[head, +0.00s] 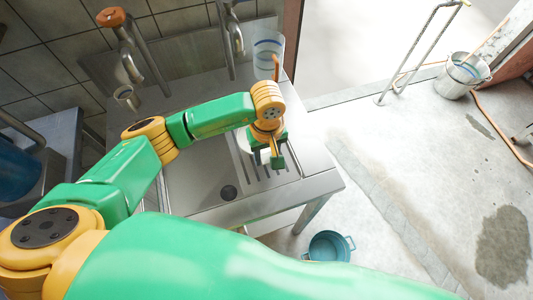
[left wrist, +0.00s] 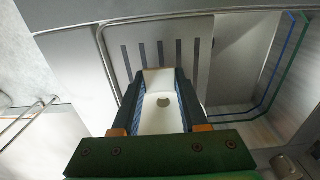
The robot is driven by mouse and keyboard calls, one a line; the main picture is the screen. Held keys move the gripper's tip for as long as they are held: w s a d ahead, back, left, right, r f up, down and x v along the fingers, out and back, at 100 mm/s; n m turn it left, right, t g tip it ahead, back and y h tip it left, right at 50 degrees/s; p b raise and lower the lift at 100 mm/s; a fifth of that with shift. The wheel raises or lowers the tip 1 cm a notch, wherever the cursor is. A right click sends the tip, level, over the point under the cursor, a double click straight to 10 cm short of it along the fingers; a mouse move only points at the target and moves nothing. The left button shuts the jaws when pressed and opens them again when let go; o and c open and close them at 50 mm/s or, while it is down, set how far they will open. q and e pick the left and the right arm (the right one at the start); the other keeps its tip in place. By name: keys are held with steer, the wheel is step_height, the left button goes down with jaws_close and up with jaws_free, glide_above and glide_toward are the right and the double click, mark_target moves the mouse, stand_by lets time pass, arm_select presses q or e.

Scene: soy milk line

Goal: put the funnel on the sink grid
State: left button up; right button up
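The sink grid (head: 287,172) is a slotted metal panel at the right part of the sink unit in the head view. Its slots also show beyond the fingers in the left wrist view (left wrist: 190,35). My left gripper (head: 267,162) is over the grid, pointing down. In the left wrist view, a white piece with a round hole, which looks like the funnel (left wrist: 160,122), fills the space between its two dark fingers. The gripper looks shut on it. The gripper mostly hides the funnel in the head view, and I cannot tell whether it touches the grid. My right gripper is not in view.
A clear container (head: 267,52) stands at the back corner of the sink unit, behind my left wrist. Taps (head: 130,70) rise along the tiled wall. A blue pot (head: 328,247) is on the floor.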

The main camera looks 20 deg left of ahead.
arm_select(q)
steer(key=o, duration=0.3)
steer(key=shift+o, duration=0.2)
steer(key=shift+r, duration=0.55)
step_height(320, 180, up, 11)
steer(key=b, duration=0.2)
steer(key=shift+s+r, duration=0.15)
steer(key=shift+r, duration=0.05)
